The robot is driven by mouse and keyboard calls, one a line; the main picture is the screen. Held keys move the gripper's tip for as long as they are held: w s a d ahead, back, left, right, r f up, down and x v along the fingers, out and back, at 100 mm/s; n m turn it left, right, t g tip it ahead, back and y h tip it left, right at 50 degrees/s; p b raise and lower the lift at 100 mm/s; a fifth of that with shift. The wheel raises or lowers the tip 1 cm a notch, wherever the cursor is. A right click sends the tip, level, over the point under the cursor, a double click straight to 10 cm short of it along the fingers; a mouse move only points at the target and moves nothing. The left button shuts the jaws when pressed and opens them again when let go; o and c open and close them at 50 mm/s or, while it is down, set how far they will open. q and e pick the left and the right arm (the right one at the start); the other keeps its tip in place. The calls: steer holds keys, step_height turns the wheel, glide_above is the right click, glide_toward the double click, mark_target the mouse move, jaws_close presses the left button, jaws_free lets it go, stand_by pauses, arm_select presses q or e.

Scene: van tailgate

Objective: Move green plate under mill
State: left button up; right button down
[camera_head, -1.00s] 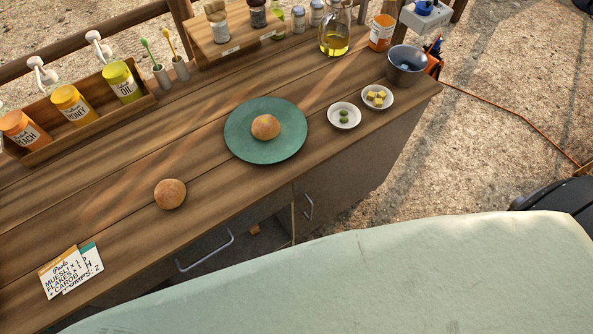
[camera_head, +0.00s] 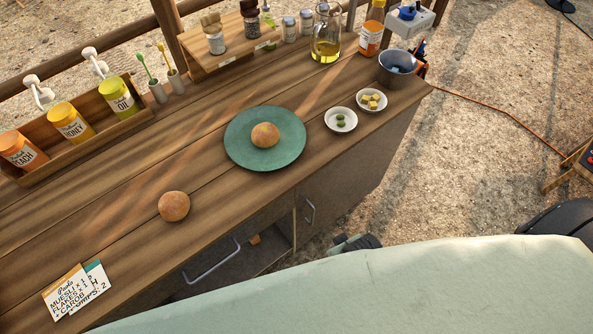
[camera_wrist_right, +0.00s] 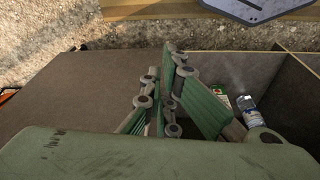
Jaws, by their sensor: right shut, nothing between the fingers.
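The round green plate (camera_head: 236,150) lies flat in the middle of the wooden counter, with a round bun (camera_head: 265,135) on it. Two wooden-capped jars that look like mills, a pale one (camera_head: 214,40) and a dark one (camera_head: 251,22), stand on the raised wooden rack at the back; I cannot tell which is the mill. My right gripper (camera_wrist_right: 172,75) is shut and empty in the right wrist view, beside the cabinet's open drawer. A dark part of it (camera_head: 357,242) shows below the counter front in the head view, well away from the plate. My left gripper is not in view.
A second bun (camera_head: 174,206) sits left of the plate. Two small bowls (camera_head: 341,120) (camera_head: 371,100) and a metal bowl (camera_head: 397,69) stand to its right. A condiment box (camera_head: 85,152) is at left, and cards (camera_head: 75,290) lie at front left. A bottle (camera_wrist_right: 248,110) lies in the drawer.

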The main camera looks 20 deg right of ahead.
steer(key=w+a+r+t+y, duration=0.1)
steer(key=w+r, duration=0.1)
steer(key=r, duration=0.8)
steer(key=w+a+r, duration=0.2)
steer(key=r, duration=0.8)
steer(key=w+a+r+n+g+y, duration=0.1)
steer(key=w+a+r+n, duration=0.1)
steer(key=w+a+r, duration=0.3)
steer(key=w+a+r+n+y, duration=0.1)
steer(key=w+a+r+y, duration=0.1)
steer(key=a+r, duration=0.3)
steer(key=m+g+h, duration=0.1)
steer(key=g+h, duration=0.2)
steer(key=h, duration=0.1)
glide_toward(296, 178)
steer(key=s+d+r, duration=0.1)
steer(key=s+r, duration=0.2)
steer(key=s, duration=0.1)
steer(key=shift+m, duration=0.3)
steer(key=w+f, duration=0.1)
steer(key=f, duration=0.2)
steer(key=f+p, duration=0.1)
steer(key=f, duration=0.2)
steer(key=w+a+f+p, duration=0.1)
steer(key=f, duration=0.2)
steer(key=shift+w+f, duration=0.3)
steer(key=shift+f, duration=0.1)
steer(key=shift+w+a+f, duration=0.1)
steer(key=shift+w+f, duration=0.05)
steer(key=shift+w, duration=0.35)
